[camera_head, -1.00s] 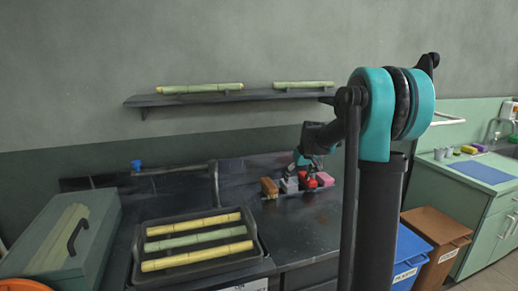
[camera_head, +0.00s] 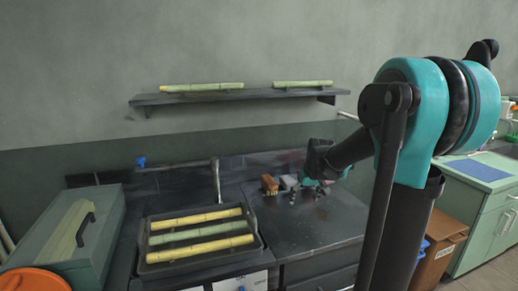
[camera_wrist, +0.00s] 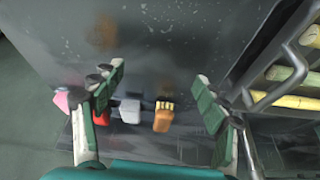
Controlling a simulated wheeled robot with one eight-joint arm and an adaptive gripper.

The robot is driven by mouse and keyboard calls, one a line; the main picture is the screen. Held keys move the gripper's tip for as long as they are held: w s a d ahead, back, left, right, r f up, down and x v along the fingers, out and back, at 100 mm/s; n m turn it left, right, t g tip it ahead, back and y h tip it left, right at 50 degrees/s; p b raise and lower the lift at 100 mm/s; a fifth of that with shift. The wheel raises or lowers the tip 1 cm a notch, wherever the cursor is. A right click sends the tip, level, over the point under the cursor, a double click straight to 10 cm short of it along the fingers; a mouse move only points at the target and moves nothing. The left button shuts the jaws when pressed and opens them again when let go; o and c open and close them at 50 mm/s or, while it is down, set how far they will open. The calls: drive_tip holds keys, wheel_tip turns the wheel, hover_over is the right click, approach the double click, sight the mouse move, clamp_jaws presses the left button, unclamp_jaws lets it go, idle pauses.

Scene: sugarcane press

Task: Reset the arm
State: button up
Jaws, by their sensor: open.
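My arm reaches from the right of the head view over the dark counter (camera_head: 310,228). My gripper (camera_head: 307,189) is small there and partly hidden by the arm, near the counter's back edge. In the wrist view, my gripper (camera_wrist: 160,72) has its two green-and-grey fingers spread wide with nothing between the tips. Below the fingers, a brown brush-like item (camera_wrist: 163,118) and a grey block (camera_wrist: 130,111) lie on the counter. A red item (camera_wrist: 101,118) is partly hidden behind the left finger, and a pink block (camera_wrist: 61,101) lies left of it.
A black tray (camera_head: 146,262) with sugarcane pieces stands left of the clear counter area. A green box (camera_head: 65,240) is further left. A wall shelf (camera_head: 240,95) holds two canes. A brown bin (camera_head: 440,240) and green cabinet (camera_head: 480,215) stand at right.

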drive_tip(key=s+d+f+m, duration=0.1)
drive_tip(key=s+f, duration=0.4)
drive_tip(key=s, duration=0.8)
drive_tip(key=s+f+m+h, duration=0.1)
drive_tip(key=s+f, duration=0.5)
drive_tip(key=s, duration=0.7)
drive_tip(key=shift+d, duration=0.4)
